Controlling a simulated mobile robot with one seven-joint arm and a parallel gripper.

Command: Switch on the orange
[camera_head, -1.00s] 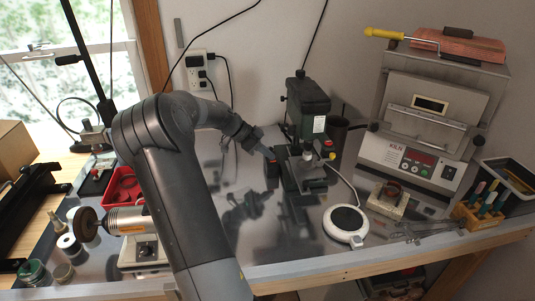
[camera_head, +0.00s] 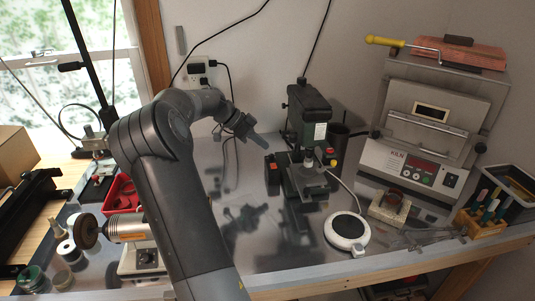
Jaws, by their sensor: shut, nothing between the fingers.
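No orange device stands out clearly. A silver polishing motor (camera_head: 125,228) with an orange label stands at the left of the bench, partly behind my arm. A dark green drill press (camera_head: 309,112) stands at the back middle. It has a red and yellow knob (camera_head: 329,155) on its right and a black box with a red part (camera_head: 271,160) on its left. My gripper (camera_head: 264,144) is shut and empty. Whether any switch is on cannot be told.
A kiln (camera_head: 410,160) stands at the right, with an orange-red block (camera_head: 462,54) and yellow-handled tool on top. A round white plate device (camera_head: 346,229) lies at the front. A red bin (camera_head: 122,193) is at the left. The bench middle is clear.

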